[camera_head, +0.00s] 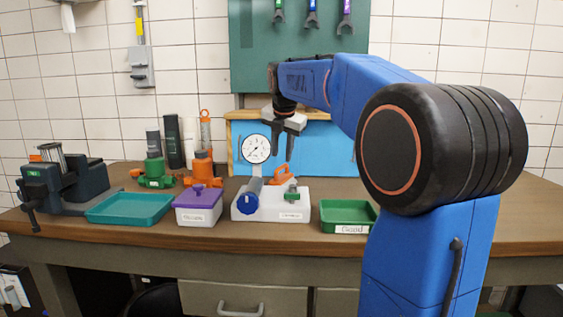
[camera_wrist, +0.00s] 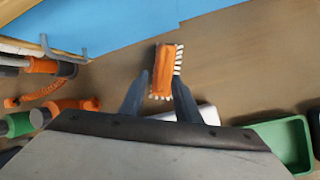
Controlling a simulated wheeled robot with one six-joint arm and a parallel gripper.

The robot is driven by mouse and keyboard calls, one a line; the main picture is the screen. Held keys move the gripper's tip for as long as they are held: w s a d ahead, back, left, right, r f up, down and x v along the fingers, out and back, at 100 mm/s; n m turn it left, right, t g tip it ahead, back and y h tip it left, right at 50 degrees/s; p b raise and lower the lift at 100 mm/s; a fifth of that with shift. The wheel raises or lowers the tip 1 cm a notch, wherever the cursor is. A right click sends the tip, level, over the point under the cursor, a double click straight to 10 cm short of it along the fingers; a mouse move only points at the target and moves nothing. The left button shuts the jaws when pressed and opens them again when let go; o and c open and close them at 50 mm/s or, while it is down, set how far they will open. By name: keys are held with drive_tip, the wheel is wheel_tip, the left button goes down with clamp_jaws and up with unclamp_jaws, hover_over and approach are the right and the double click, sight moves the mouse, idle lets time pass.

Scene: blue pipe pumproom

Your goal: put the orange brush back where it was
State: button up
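The orange brush (camera_wrist: 165,66) with white bristles shows in the wrist view just beyond my fingertips, over the brown bench. In the head view the orange brush (camera_head: 281,174) is low behind the white gauge block, partly hidden by it. My gripper (camera_head: 283,155) points down above the brush. In the wrist view the fingers of my gripper (camera_wrist: 160,80) stand apart, with the near end of the brush showing between them. I cannot tell whether either finger touches it.
The white gauge block (camera_head: 272,207) with its dial (camera_head: 256,149) stands in front of the brush. A purple-lidded box (camera_head: 198,213), a teal tray (camera_head: 130,209) and a green tray (camera_head: 345,228) line the bench. A blue panel (camera_head: 330,152) stands behind.

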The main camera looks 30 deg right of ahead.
drive_tip(key=v, duration=0.6)
drive_tip(key=shift+r, duration=0.2)
drive_tip(key=shift+s+a, duration=0.1)
drive_tip(key=shift+s, duration=0.05)
